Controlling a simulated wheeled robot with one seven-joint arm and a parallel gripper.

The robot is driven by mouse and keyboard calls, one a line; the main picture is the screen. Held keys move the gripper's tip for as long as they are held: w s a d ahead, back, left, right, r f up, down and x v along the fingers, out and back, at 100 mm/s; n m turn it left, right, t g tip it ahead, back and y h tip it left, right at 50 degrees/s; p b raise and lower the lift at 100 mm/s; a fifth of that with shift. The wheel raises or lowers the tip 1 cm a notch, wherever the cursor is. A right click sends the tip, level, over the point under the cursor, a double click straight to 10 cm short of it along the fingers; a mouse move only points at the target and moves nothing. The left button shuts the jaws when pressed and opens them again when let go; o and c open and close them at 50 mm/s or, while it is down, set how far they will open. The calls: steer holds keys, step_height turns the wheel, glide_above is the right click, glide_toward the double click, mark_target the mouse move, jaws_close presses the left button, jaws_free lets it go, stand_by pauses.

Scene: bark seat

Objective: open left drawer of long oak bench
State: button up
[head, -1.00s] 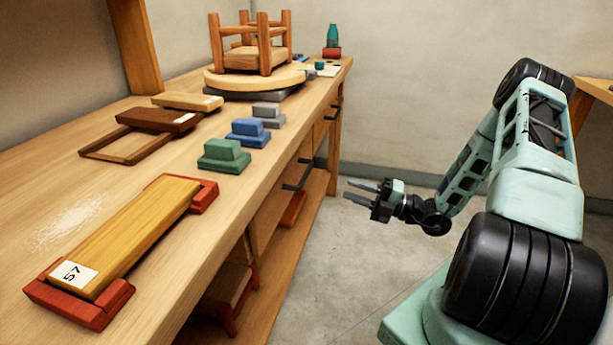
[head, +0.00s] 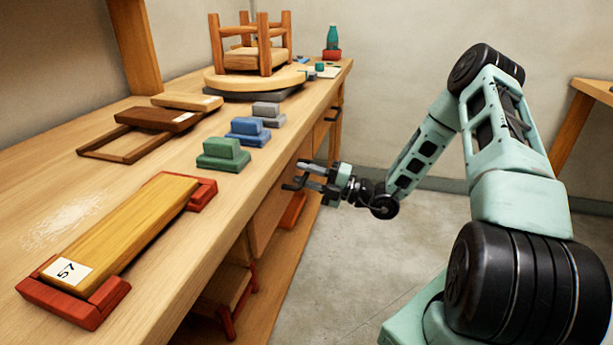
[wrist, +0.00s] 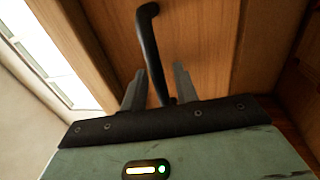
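The long oak bench (head: 225,194) runs away from me along the left of the head view. The near drawer front (head: 270,210) is under its top and looks closed. In the wrist view the drawer's black bar handle (wrist: 148,40) stands out from the wood front (wrist: 200,45). My gripper (head: 303,175) is at this handle in the head view and hides part of it. In the wrist view my gripper's fingers (wrist: 158,85) are open, one on each side of the handle's lower part, with gaps visible. I cannot tell whether the tips touch the wood.
On the bench top are a yellow plank on red blocks (head: 130,225), green (head: 223,155) and blue blocks (head: 248,132), and an upturned stool (head: 255,58). A low shelf (head: 275,270) runs beneath. The floor (head: 370,270) to the right is clear.

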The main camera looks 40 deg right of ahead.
jaws_close()
steer(key=r+p+v, duration=0.2)
steer(key=p+v, duration=0.1)
steer(key=v, duration=0.7)
steer(key=r+p+v, duration=0.2)
steer(key=p+v, duration=0.1)
steer(key=v, duration=0.7)
steer(key=s+r+p+v, duration=0.1)
steer(key=p+v, duration=0.3)
steer(key=v, duration=0.6)
steer(key=shift+d+r, duration=0.35)
steer(key=shift+w, duration=0.1)
jaws_free()
